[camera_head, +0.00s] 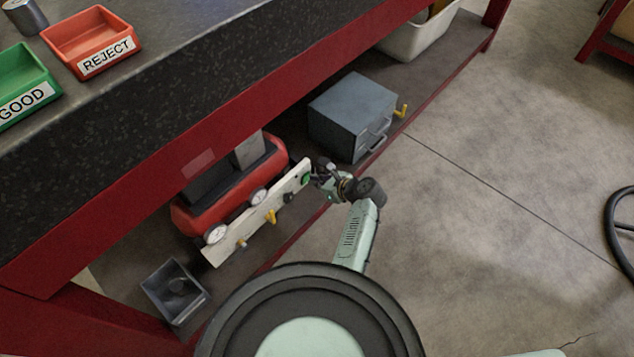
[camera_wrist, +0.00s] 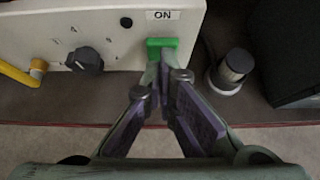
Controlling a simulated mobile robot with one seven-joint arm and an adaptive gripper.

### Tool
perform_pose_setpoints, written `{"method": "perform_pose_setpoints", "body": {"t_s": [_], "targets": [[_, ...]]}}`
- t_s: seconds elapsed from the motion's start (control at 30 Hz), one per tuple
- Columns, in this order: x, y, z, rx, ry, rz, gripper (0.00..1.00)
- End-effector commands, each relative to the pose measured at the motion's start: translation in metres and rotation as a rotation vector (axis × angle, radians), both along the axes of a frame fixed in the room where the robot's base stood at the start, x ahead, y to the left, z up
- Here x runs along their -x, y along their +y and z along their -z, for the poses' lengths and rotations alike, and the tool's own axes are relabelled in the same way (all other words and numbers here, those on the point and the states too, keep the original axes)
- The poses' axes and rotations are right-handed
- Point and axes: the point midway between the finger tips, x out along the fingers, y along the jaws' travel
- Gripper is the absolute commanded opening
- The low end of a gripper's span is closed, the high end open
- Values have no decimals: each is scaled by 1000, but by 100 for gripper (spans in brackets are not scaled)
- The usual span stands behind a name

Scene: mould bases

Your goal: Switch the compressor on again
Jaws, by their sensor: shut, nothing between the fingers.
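The red compressor (camera_head: 235,180) stands on the lower shelf under the bench, with a pale control panel (camera_head: 262,215) along its front. In the wrist view the panel (camera_wrist: 110,25) carries a green switch (camera_wrist: 162,43) under an "ON" label (camera_wrist: 163,15). A black knob (camera_wrist: 85,60) sits to the left of the switch. My gripper (camera_wrist: 165,75) is shut and empty, its fingertips at the green switch's lower edge. I cannot tell whether they touch it. In the head view my gripper (camera_head: 312,180) is at the panel's right end.
A grey metal box (camera_head: 345,110) with a yellow lever stands right of the compressor, and a dark open bin (camera_head: 172,290) stands to its left. A dark cylindrical part (camera_wrist: 235,68) is right of the switch. The bench's red beam (camera_head: 220,140) hangs above.

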Motion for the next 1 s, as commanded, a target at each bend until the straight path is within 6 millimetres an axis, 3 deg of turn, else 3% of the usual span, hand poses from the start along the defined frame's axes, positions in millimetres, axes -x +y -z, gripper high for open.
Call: {"method": "perform_pose_setpoints", "body": {"t_s": [0.43, 0.7, 1.0], "targets": [[-11, 12, -19, 121, 124, -3, 0], [-12, 12, -12, 169, 170, 1, 0], [-13, 13, -17, 168, 170, -1, 0]]}}
